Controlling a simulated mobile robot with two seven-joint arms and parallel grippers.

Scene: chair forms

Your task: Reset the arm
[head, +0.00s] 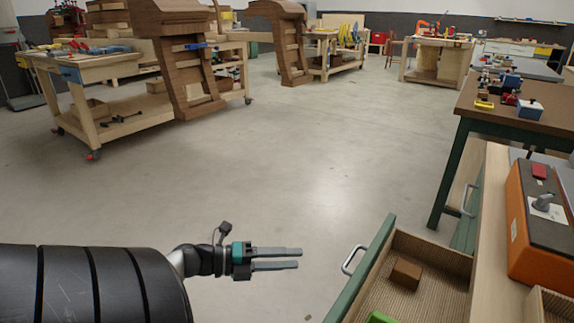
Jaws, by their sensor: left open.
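My left gripper (299,258) reaches in from the lower left, with its two grey fingers pointing right. The fingers are parallel with a gap between them, and nothing is held. It hangs over the bare floor, to the left of an open drawer. My black left arm (90,285) fills the lower left corner. My right gripper is out of view.
An open drawer (377,262) with a metal handle (354,260) holds a brown block (405,274) and a green thing (381,317). An orange machine (535,225) stands on the right bench. A workbench (135,125) and chair forms (180,60) stand at the back left. The middle floor is clear.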

